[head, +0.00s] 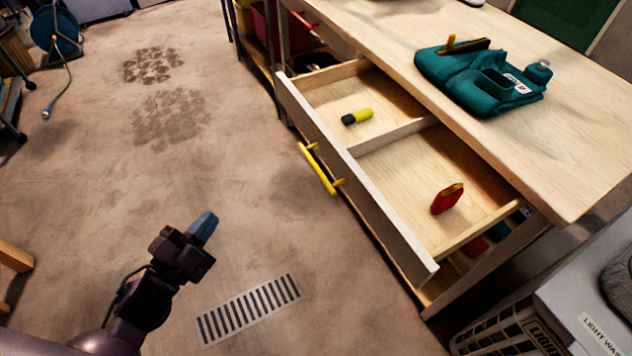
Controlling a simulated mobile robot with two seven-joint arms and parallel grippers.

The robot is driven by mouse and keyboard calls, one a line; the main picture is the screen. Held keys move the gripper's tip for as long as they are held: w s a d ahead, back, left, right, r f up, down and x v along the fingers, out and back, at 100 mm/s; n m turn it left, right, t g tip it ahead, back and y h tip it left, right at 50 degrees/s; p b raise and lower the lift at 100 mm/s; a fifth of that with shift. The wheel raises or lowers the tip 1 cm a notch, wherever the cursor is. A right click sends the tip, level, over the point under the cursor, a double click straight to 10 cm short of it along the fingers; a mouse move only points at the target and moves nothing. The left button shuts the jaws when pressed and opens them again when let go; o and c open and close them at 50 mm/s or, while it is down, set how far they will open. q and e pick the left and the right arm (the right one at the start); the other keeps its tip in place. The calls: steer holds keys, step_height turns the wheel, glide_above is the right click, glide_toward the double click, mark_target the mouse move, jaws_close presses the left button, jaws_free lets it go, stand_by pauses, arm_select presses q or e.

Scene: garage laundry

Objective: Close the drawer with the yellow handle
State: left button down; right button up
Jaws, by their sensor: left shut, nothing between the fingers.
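The drawer (367,208) under the wooden workbench is pulled well out. Its yellow handle (320,168) is on the front panel, facing the open floor. Inside are a yellow and black object (357,117) in the far compartment and a red object (447,198) in the near compartment. My left gripper (204,227) is at lower left, over the floor and apart from the handle. It is shut and empty, its bluish fingertips together. My right gripper is not in view.
The workbench top (560,150) overhangs the drawer and carries a teal tool pouch (485,80). A floor grate (250,309) lies near my left gripper. The floor before the drawer is clear.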

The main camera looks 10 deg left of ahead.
arm_select(q)
steer(key=w+d+m+g+h+b, duration=0.2)
steer(key=w+d+m+h, duration=0.2)
steer(key=d+m, duration=0.3)
steer(key=w+d+m+g+h+b, duration=0.3)
steer(key=w+d+m+h, duration=0.2)
steer(key=d, duration=0.5)
steer(key=shift+w+f+m+g, duration=0.15)
steer(key=shift+w+m+g, duration=0.15)
steer(key=shift+w+m, duration=0.8)
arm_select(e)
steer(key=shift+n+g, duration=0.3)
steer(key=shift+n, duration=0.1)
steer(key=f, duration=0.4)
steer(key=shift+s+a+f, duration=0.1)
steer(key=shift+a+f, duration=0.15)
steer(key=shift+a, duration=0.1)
arm_select(q)
steer(key=shift+w, duration=0.15)
